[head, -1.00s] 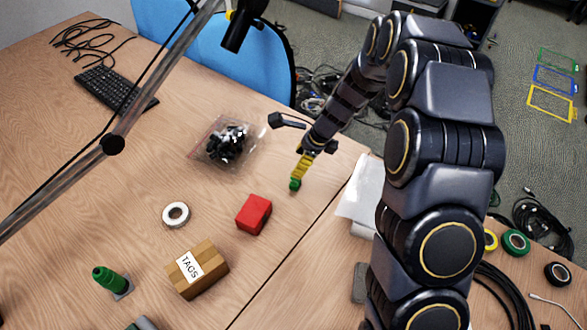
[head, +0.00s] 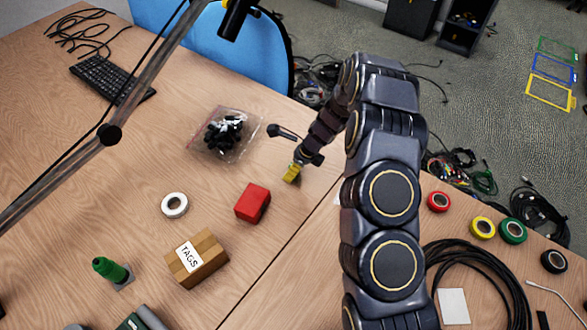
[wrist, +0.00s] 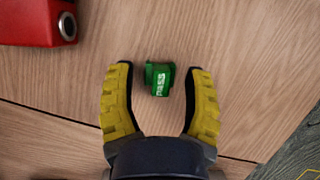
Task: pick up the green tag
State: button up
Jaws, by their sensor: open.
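The green tag (wrist: 160,78), with white "PASS" lettering, lies on the wooden table in the wrist view. My gripper (wrist: 161,70) is open, with its yellow fingers on the left and right of the tag. There is a gap on both sides, so neither finger touches it. Whether the fingertips are down at table height I cannot tell. In the head view my gripper (head: 291,174) is low over the table, right of the red box, and the tag is hidden there.
The red box (head: 252,202) stands nearby and shows at the upper left of the wrist view (wrist: 35,22). A bag of black parts (head: 226,135), white tape roll (head: 174,205) and TAGS carton (head: 196,258) are farther left. A table seam runs close by.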

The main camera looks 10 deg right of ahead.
grip_shut()
dwell(0.3)
